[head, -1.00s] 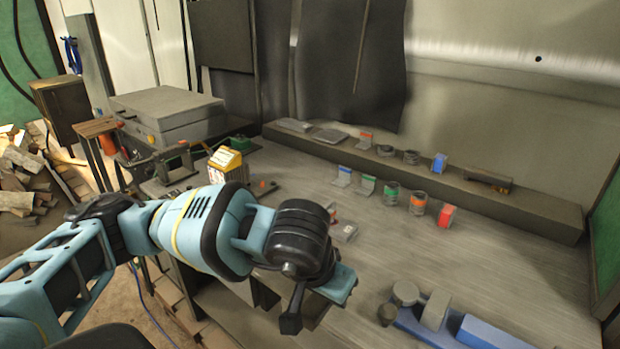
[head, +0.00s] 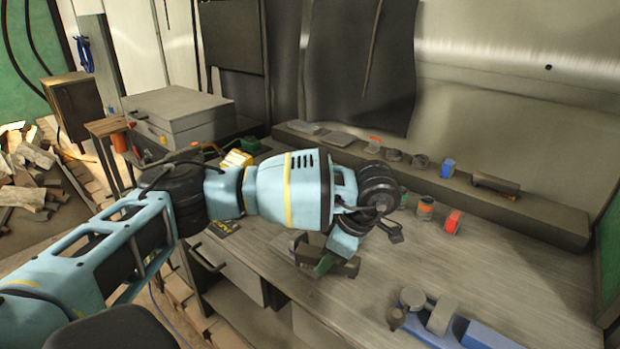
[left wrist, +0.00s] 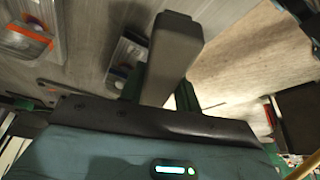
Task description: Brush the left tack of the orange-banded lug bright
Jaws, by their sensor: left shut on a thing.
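My left gripper (head: 324,262) is low over the front of the bench in the head view. In the left wrist view it is shut on a dark grey, blunt-ended bar (left wrist: 174,48), held between green fingers; I cannot tell whether it is a brush. A grey lug with an orange band (left wrist: 24,40) lies at the upper left of the left wrist view, apart from the fingers. My arm hides both in the head view. Their tacks are too small to tell.
An orange-banded can (head: 425,207) and a red-faced piece (head: 452,221) stand on the bench. A blue fixture (head: 485,336) sits at the front right. A raised ledge (head: 545,215) with small parts runs along the back. The bench's right middle is clear.

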